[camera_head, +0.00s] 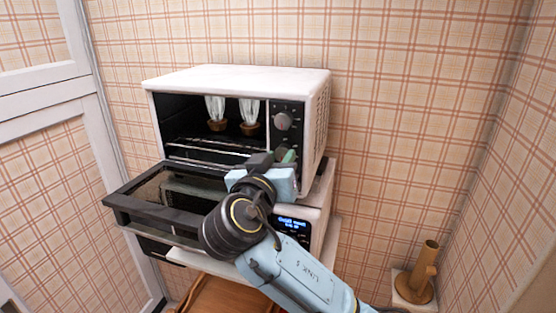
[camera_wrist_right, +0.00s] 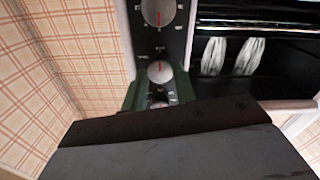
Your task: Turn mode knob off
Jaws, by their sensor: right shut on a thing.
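The white toaster oven (camera_head: 240,76) has a black control panel (camera_head: 287,107) on its right side. A round grey knob (camera_head: 283,121) shows on the panel's upper part. My right gripper (camera_head: 284,158) reaches the lower panel and hides what is there. In the right wrist view two knobs with red marks show, one at the top edge (camera_wrist_right: 158,10) and one in the middle (camera_wrist_right: 160,72). Green fingertips (camera_wrist_right: 157,98) stand either side of a third, partly hidden knob (camera_wrist_right: 157,104), and are shut on it. The labels are too blurred to read. My left gripper is not in view.
The oven's black door (camera_head: 135,205) hangs open toward me, left of my right arm. A blue-lit display (camera_head: 292,224) shows below. A brown holder (camera_head: 424,275) stands at the lower right. Plaid walls close in.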

